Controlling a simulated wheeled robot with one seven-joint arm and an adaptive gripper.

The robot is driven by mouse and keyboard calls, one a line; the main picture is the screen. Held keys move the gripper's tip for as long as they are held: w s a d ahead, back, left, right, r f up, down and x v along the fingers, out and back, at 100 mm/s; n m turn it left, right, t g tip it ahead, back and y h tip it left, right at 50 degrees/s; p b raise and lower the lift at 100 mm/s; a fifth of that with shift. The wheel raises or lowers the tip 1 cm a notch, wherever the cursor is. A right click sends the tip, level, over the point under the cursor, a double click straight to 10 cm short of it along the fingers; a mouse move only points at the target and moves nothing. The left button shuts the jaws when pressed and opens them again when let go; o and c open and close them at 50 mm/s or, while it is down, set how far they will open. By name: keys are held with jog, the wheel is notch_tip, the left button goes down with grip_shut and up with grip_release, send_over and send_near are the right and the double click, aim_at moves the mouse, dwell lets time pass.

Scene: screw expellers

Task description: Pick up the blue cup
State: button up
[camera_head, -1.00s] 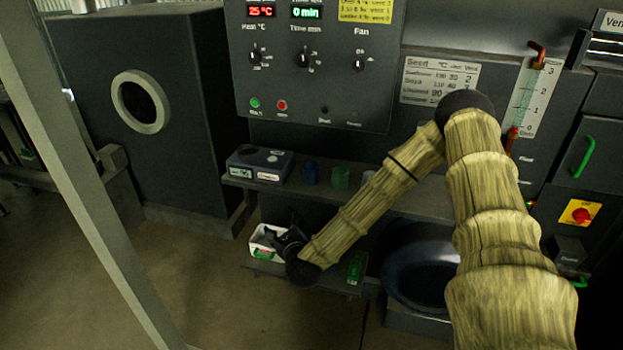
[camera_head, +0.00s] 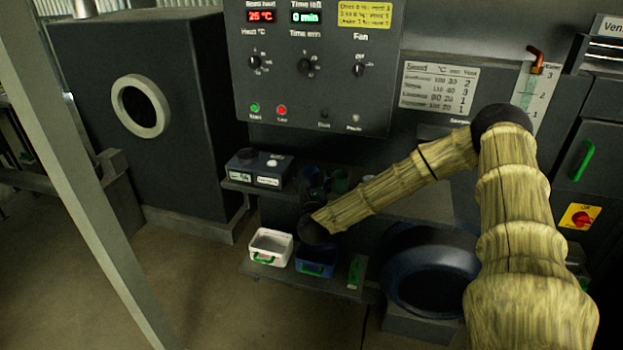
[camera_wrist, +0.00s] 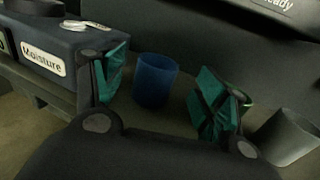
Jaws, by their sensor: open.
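The blue cup (camera_wrist: 154,82) stands upright on the shelf and shows between the two green-padded fingers of my gripper (camera_wrist: 163,88) in the wrist view. The fingers are open, with a gap visible on both sides of the cup. I cannot tell how deep the cup sits between them. In the head view my gripper (camera_head: 312,190) is over the shelf and covers most of the cup.
A grey cup (camera_wrist: 287,137) stands right of the gripper, and a green cup (camera_head: 340,180) stands close by. The dark moisture box (camera_wrist: 70,52) is on the left. Below are a white bin (camera_head: 271,246) and a blue bin (camera_head: 316,262). The control panel (camera_head: 312,75) rises behind.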

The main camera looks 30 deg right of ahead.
aim_at(311, 176)
jog(key=shift+p+x, duration=0.8)
jog(key=shift+x, duration=1.85)
jog(key=shift+a+f, duration=0.1)
jog(key=shift+f, duration=0.05)
jog(key=c, duration=1.1)
